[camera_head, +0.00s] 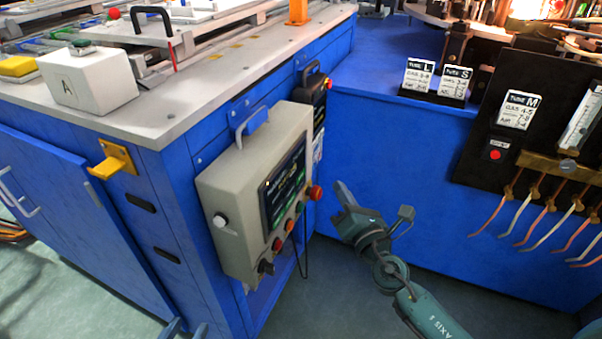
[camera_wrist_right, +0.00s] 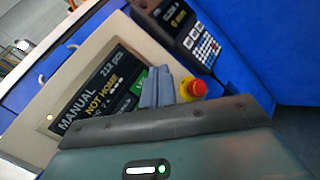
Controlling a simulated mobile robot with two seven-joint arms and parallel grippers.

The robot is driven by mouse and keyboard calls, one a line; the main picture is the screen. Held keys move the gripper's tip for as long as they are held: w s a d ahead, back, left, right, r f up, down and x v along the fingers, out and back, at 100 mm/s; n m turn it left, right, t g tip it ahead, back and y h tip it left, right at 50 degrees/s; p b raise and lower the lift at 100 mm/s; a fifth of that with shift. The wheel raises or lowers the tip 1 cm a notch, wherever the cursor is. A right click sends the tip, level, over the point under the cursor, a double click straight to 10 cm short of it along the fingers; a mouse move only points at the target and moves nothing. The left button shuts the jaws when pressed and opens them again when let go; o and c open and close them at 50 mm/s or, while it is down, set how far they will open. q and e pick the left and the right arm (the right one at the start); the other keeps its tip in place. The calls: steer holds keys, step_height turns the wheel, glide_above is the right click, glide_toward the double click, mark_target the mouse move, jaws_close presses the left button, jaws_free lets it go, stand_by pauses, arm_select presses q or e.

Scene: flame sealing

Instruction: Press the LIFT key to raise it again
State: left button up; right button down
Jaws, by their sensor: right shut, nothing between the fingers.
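The grey control box (camera_head: 255,190) hangs on the side of the blue cabinet. Its dark screen (camera_head: 284,186) has a row of knobs and buttons below it. In the right wrist view the screen (camera_wrist_right: 100,92) reads MANUAL, 213 pcs and NOT HOME, with a green patch at its right end. I cannot make out a LIFT label. My right gripper (camera_head: 341,188) is shut and empty, right of the box; its fingertips (camera_wrist_right: 158,86) appear in front of the screen's right end in the wrist view.
A red mushroom button (camera_head: 316,193) sticks out of the box's right edge, and shows beside my fingers in the wrist view (camera_wrist_right: 193,88). A dark handheld keypad unit (camera_head: 314,97) hangs behind the box. A yellow bracket (camera_head: 113,161) juts from the cabinet.

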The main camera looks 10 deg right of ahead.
mark_target(305, 169)
steer(key=shift+w+a, duration=0.55)
steer(key=shift+a, duration=0.25)
steer(key=shift+w+a, duration=0.55)
steer(key=shift+a, duration=0.3)
steer(key=shift+w+a, duration=0.55)
steer(key=shift+a, duration=0.25)
steer(key=shift+a, duration=0.1)
steer(key=shift+w+a, duration=0.2)
